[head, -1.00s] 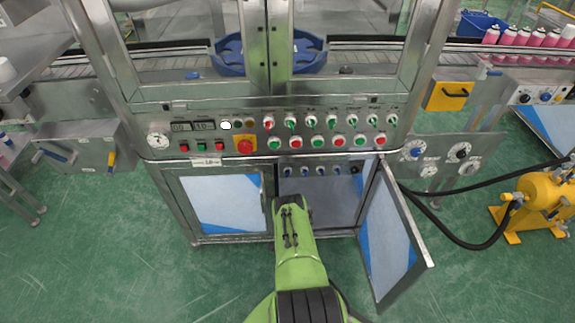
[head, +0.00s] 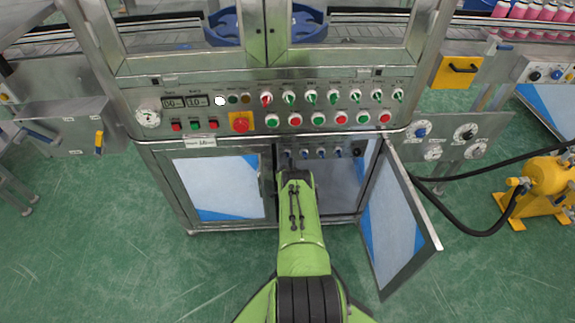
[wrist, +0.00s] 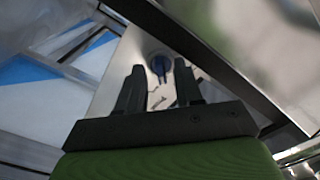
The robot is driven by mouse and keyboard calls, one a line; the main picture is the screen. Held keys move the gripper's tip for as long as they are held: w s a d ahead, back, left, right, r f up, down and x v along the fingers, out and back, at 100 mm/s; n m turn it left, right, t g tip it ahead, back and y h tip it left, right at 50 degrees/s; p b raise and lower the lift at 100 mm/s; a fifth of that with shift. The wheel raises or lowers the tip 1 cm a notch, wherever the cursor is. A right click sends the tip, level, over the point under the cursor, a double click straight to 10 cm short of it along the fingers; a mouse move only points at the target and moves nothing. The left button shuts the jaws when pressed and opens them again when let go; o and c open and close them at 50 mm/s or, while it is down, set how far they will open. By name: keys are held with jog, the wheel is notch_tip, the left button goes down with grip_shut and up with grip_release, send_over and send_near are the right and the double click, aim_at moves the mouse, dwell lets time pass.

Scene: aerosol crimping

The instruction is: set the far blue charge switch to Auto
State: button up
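A row of small blue switches (head: 321,153) sits on a panel inside the open lower cabinet, under the main control panel. In the wrist view one blue switch knob (wrist: 160,64) shows on a pale metal plate with small dark markings below it. I cannot tell which switch of the row it is, and its setting is not clear. My gripper (wrist: 160,76) is open, with its two dark fingers apart and the knob seen between and just beyond their tips. No contact shows.
The right cabinet door (head: 392,225) stands open beside my arm; the left door (head: 219,187) is shut. The control panel above carries coloured buttons and a red emergency stop (head: 240,122). A yellow tank (head: 545,185) with black hoses stands at the right.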

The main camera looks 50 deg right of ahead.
grip_shut()
jog(key=shift+n, duration=9)
grip_release()
